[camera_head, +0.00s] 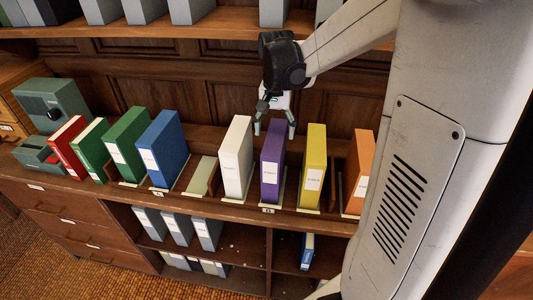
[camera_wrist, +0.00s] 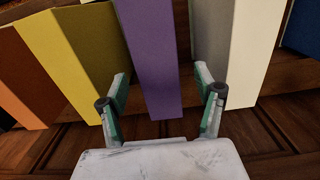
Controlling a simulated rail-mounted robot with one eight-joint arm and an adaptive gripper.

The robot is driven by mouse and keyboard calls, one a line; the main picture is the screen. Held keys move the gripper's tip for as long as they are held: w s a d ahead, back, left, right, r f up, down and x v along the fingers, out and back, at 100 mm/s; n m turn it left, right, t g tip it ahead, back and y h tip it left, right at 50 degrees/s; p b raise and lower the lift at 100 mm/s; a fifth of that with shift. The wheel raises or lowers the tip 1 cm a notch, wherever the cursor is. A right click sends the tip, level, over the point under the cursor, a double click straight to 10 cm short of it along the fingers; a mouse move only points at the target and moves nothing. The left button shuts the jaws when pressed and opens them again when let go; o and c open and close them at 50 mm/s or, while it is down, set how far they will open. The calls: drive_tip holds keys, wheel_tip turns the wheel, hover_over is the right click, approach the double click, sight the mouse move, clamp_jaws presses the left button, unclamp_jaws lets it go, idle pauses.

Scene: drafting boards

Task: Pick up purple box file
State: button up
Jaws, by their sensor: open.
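The purple box file (camera_head: 272,163) stands upright on the wooden counter, between the white file and the yellow file, with a pale label on its front. My gripper (camera_head: 274,126) is at the top back of the purple file, with its fingers open and pointing down. In the wrist view the purple box file (camera_wrist: 155,58) runs between the two open fingers of my gripper (camera_wrist: 160,95), one finger on each side. A gap shows beside each finger near the tips; I cannot tell how deep the fingers reach.
The white file (camera_head: 237,158) stands close on the left and the yellow file (camera_head: 314,166) on the right. An orange file (camera_head: 360,171) is farther right. Blue (camera_head: 162,148), green and red files stand farther left. A wooden panel wall is behind.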

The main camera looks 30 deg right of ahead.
drive_tip(key=shift+s+d+f+p, duration=0.1)
drive_tip(key=shift+f+p, duration=0.25)
drive_tip(key=shift+f, duration=1.2)
drive_tip(key=shift+s+f+p, duration=0.1)
drive_tip(key=shift+f+p, duration=0.2)
drive_tip(key=shift+f, duration=1.2)
drive_tip(key=shift+c, duration=0.4)
clamp_jaws()
